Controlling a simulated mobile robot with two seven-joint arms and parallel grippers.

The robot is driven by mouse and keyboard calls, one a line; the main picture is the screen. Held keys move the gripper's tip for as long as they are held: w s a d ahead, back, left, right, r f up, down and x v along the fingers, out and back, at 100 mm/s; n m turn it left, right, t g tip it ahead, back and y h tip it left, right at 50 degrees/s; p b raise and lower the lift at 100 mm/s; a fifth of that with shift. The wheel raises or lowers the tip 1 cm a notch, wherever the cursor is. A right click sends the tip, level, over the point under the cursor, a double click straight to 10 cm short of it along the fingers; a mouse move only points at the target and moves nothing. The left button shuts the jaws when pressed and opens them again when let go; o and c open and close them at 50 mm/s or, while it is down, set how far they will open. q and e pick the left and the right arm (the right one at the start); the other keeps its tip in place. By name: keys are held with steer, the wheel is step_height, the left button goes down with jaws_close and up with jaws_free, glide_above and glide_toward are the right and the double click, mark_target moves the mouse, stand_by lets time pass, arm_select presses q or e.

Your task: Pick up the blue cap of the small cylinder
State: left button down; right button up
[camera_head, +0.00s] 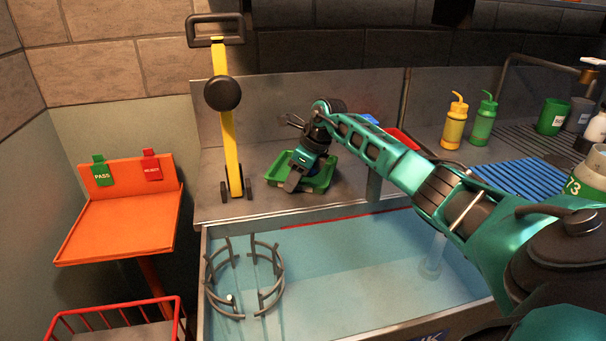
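My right arm reaches in from the right, and its gripper (293,181) is over the green tray (325,181) on the grey counter. The fingers are small and dark here, and I cannot tell whether they are open or shut, or whether they hold anything. I cannot make out a small cylinder with a blue cap; the gripper and arm hide part of the tray. A clear cylinder (430,262) stands in the basin, partly behind my arm, with no blue cap visible. My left gripper is not in view.
A yellow stand (228,140) is left of the tray. A red tray (402,138) and a blue item (370,118) are partly behind my arm. The basin (340,285) holds a ring rack (244,280). Yellow (454,125) and green (483,122) bottles stand at right.

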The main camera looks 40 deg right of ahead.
jaws_close()
stand_by(0.3)
stand_by(0.3)
